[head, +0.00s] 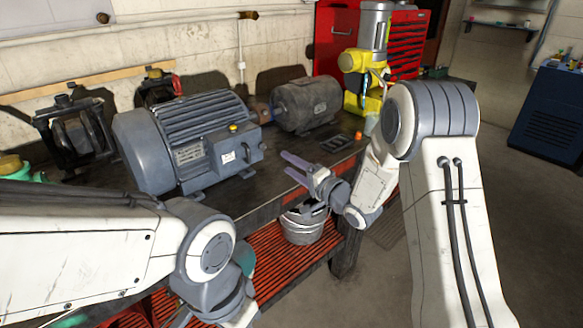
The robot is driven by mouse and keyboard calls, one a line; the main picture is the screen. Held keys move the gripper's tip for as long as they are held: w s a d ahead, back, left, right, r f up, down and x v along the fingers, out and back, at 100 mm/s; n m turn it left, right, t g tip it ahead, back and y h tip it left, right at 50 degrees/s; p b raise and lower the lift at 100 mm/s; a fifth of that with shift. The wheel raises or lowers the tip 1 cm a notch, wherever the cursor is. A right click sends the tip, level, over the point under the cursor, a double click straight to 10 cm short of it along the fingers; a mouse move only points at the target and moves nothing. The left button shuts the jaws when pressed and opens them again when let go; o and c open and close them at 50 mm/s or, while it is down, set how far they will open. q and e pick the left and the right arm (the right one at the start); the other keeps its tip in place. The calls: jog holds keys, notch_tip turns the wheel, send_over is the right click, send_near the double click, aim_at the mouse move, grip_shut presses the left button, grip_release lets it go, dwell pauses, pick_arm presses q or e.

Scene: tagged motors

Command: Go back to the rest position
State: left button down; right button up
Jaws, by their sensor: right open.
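My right gripper (286,163) is open and empty. Its two pale fingers point left, near the front edge of the dark workbench (262,205), to the right of the large grey motor. My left arm comes in from the left and bends down at its wrist. A piece of my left gripper (182,318) shows at the bottom edge, and its jaws are cut off there. The large grey motor (190,140) stands on the bench, with a white tag and a yellow knob on its terminal box. A smaller dark grey motor (307,104) stands behind it to the right.
A yellow and grey machine (363,88) stands at the bench's far end by a red tool cabinet (338,38). Black clamps (76,128) stand at the left back. A metal bucket (303,228) sits on the red lower shelf (290,265). Open floor lies to the right.

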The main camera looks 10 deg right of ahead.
jog(key=s+a+n+g+h+p, duration=0.1)
jog(key=s+a+n+g+h, duration=0.25)
jog(key=s, duration=0.25)
jog(key=s+a+n+g+h, duration=0.2)
jog(key=s+n+h, duration=0.15)
jog(key=s, duration=0.25)
jog(key=s+d+n+g+h, duration=0.1)
jog(key=s+n+g, duration=0.2)
jog(key=s, duration=0.6)
jog(key=s+d+n+g, duration=0.1)
jog(key=s+n+g, duration=0.1)
jog(key=s, duration=0.8)
jog(key=s+d+n+g+h+p, duration=0.1)
jog(key=s+n+g, duration=0.2)
jog(key=s, duration=0.6)
jog(key=shift+s+d+f+n+g+h, duration=0.2)
jog(key=shift+d+n+g+h, duration=0.1)
jog(key=shift+g, duration=0.25)
